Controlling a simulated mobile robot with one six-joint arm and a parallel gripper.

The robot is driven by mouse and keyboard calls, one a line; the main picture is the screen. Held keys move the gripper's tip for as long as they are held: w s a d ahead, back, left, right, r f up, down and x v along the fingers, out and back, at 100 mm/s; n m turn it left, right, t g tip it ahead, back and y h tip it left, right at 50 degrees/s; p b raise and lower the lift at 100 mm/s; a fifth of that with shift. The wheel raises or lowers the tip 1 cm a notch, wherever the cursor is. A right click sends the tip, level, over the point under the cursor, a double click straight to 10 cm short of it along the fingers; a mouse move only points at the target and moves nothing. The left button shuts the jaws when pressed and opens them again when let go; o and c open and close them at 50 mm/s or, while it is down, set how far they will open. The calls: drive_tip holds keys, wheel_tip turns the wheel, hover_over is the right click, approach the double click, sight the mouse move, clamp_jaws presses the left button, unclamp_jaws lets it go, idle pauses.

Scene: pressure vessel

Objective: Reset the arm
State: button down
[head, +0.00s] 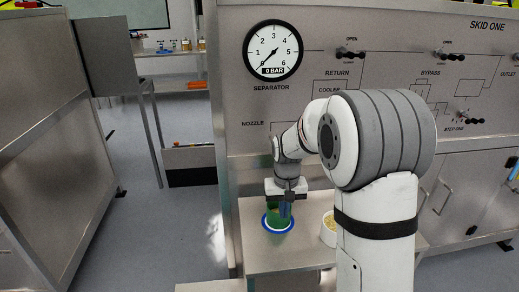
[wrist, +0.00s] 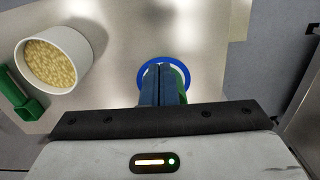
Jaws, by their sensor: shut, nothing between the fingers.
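My white arm reaches forward from the right of the head view. My gripper (head: 286,210) points down over a small steel table (head: 260,262). Its blue fingers are together and empty, as the wrist view (wrist: 163,97) also shows. Below and around the fingertips in the picture is a green item with a blue and white ring (head: 265,225). The ring (wrist: 163,62) is partly hidden behind the fingers in the wrist view. I cannot tell whether the fingers touch it.
A white cup of yellowish pellets (head: 328,228) stands on the table, partly behind my arm. In the wrist view a green object (wrist: 20,98) lies beside the cup. The skid panel with its gauge (head: 273,50) rises behind. Open floor (head: 160,225) lies left.

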drive_tip(key=s+d+r+t, duration=0.1)
drive_tip(key=s+r, duration=0.3)
drive_tip(key=s, duration=0.8)
drive_tip(key=s+d+r+t, duration=0.1)
drive_tip(key=s+r, duration=0.3)
drive_tip(key=s, duration=0.8)
drive_tip(key=shift+d+r+t, duration=0.15)
drive_tip(key=shift+d+t, duration=0.15)
drive_tip(key=shift+d, duration=0.1)
